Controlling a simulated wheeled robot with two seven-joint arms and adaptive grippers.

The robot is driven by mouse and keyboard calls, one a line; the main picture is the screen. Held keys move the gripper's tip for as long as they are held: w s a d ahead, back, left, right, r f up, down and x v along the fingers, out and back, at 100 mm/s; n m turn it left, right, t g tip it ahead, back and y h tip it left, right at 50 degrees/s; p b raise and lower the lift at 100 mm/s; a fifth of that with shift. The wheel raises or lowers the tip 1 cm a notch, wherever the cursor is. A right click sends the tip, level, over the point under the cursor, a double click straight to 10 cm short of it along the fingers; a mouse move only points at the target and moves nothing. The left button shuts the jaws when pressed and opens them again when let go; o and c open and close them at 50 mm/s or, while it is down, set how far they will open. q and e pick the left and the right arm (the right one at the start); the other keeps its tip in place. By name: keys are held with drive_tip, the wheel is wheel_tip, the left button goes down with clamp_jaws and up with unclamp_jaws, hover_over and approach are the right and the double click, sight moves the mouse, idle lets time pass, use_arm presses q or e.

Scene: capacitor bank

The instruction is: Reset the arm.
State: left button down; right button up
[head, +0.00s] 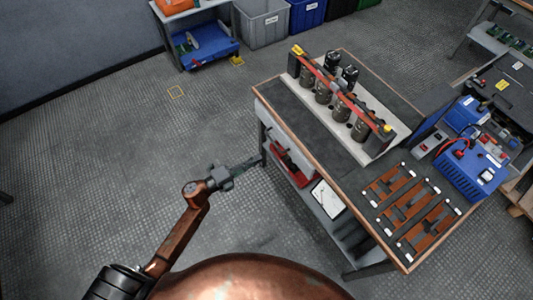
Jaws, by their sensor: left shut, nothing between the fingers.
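My left arm comes in from the lower left, with copper-coloured links. My left gripper (250,163) is shut and empty, in front of the left side of the workbench (319,150). It looks clear of the bench and its shelf. The capacitor bank (345,100), with dark cylinders, a red bar and yellow end pieces, stands on a pale base on the bench top. My right gripper is not in view.
A rack with copper-coloured strips (411,212) lies on the bench's near end. A blue power unit (473,170) with red cables stands at the right. A grey bin (263,22) and a blue bin (307,13) stand at the back. The floor at left is clear.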

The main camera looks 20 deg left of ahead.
use_arm(q)
drive_tip(key=shift+v, duration=1.3)
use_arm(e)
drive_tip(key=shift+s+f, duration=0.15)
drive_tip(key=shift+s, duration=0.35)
use_arm(q)
drive_tip(key=shift+f, duration=0.1)
